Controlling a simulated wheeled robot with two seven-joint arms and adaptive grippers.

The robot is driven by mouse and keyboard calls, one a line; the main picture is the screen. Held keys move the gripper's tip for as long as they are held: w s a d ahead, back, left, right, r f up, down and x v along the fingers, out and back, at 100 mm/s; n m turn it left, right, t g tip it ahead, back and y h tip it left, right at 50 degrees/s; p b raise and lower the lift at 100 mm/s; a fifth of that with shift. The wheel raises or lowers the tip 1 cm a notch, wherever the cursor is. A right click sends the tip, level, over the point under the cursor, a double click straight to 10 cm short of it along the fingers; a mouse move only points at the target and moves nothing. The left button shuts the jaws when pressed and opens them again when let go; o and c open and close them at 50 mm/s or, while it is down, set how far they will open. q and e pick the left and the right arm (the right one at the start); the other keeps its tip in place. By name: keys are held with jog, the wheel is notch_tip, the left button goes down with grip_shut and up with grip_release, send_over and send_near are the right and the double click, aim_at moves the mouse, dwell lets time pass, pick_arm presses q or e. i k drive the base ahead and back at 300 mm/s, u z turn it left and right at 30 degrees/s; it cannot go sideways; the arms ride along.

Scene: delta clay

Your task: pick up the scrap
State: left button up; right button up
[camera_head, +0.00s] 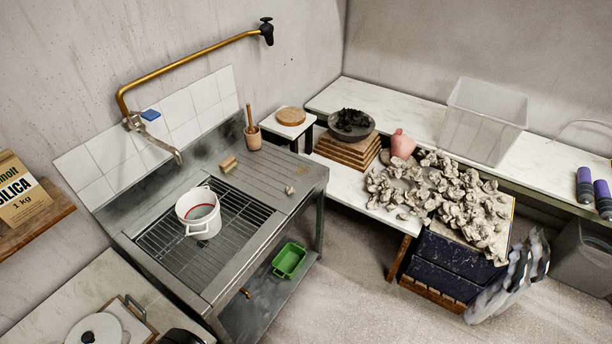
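A large heap of pale grey clay scraps (440,195) lies on the right, spread over the end of a low white table and a dark blue crate (452,258). A small pale lump (289,190) lies apart on the metal drainboard of the sink (275,165). Dark crumbled pieces (350,118) fill a grey bowl at the back. I cannot tell which of these is the scrap the task names. Neither of my grippers shows in the head view.
A white bucket (199,213) stands on the sink's grate, with a tan block (228,164) behind it. A green tub (290,260) sits on the shelf below. A clear bin (483,121) stands on the back counter. Bare floor (350,300) lies between sink and crate.

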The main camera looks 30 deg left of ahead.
aim_at(289, 190)
jog(key=i, duration=1.15)
jog(key=u, duration=1.9)
